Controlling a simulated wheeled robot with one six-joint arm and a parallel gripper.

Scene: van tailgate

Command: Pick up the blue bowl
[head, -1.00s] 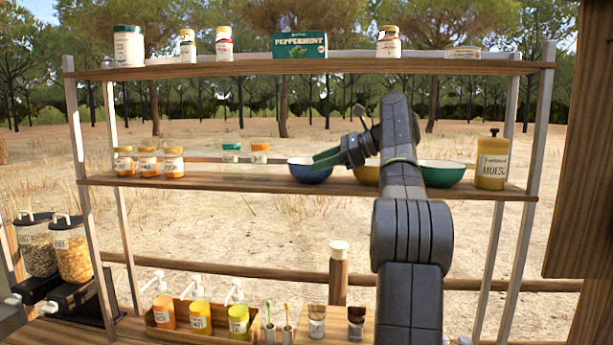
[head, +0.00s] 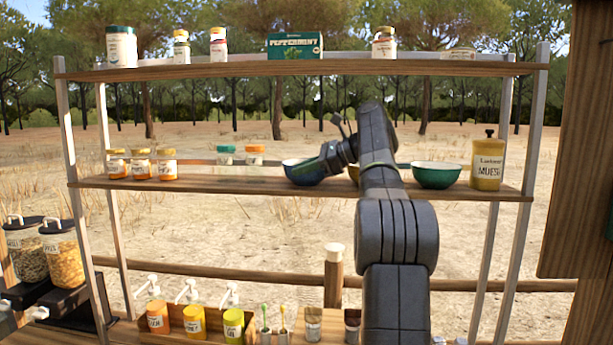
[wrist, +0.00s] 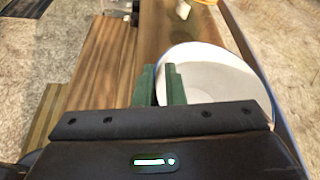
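The blue bowl (head: 305,174) is on the middle shelf of the rack, left of the yellow bowl, its right side partly behind my gripper. In the wrist view its pale inside (wrist: 215,78) shows, with the rim passing between my fingers. My gripper (wrist: 160,86) has its two green fingers close together, one outside the bowl and one inside, and looks shut on the rim. In the head view the fingers are hidden. I cannot tell whether the bowl is clear of the shelf.
On the middle shelf (head: 230,186), the yellow bowl (head: 354,173) is mostly hidden by my arm. The upper shelf (head: 200,71) holds jars and a peppermint box (head: 294,46).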

